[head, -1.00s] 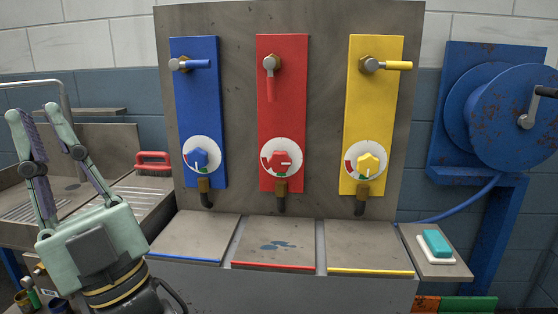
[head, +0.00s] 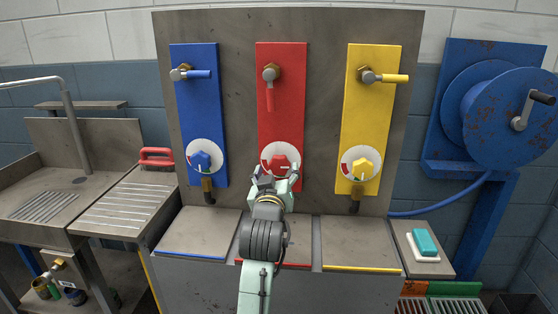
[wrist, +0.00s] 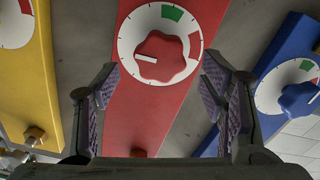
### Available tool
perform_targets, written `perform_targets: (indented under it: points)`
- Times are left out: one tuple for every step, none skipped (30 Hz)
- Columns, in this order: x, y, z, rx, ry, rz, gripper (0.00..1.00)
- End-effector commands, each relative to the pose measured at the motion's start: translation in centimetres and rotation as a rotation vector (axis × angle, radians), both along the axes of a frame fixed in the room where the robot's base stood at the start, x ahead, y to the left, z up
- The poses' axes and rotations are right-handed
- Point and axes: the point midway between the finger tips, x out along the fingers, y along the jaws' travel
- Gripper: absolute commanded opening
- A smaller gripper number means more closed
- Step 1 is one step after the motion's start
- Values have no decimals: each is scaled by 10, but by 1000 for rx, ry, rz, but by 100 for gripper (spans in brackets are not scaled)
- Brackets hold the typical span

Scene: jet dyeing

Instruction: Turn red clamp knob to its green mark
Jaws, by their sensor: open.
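The red clamp knob (head: 281,163) sits on a round white dial on the red panel (head: 281,105); my gripper hides part of it in the head view. In the wrist view the lobed knob (wrist: 162,60) has a white pointer line aimed left. The dial's green mark (wrist: 172,13) is at the top there and its red mark (wrist: 195,44) at the right, so the pointer is off the green mark. My gripper (head: 275,173) is open and empty in front of the dial. In the wrist view its fingers (wrist: 160,82) stand apart, with the knob ahead between them.
A blue panel (head: 196,105) and a yellow panel (head: 372,105) with similar dials flank the red one. A red lever tap (head: 269,88) is above the knob. Shelf plates (head: 205,229) lie below. A blue hose reel (head: 510,110) stands at the right, a sink at the left.

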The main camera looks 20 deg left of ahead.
Motion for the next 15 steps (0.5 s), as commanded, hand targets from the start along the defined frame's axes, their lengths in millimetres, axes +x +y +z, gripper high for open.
perform_targets:
  points:
    - [9, 3, 3, -1, 2, 0, 65]
    - [14, 5, 2, -1, 2, 0, 65]
    - [20, 7, 2, 1, 2, 2, 65]
    - [25, 8, 3, 2, 1, 2, 65]
    - [29, 9, 2, 2, 2, 2, 65]
    - [33, 10, 2, 2, 1, 1, 65]
    - [36, 11, 2, 2, 1, 1, 65]
    - [39, 12, 2, 2, 1, 2, 65]
    - [41, 12, 1, 2, 1, 1, 65]
    - [43, 13, 2, 2, 0, 1, 65]
    - [44, 13, 1, 2, -1, 2, 65]
    - [45, 14, 1, 1, -1, 2, 65]
    - [46, 14, 1, 1, -1, 2, 65]
    - [46, 14, 1, 1, -1, 2, 65]
    - [46, 14, 1, 1, -1, 2, 65]
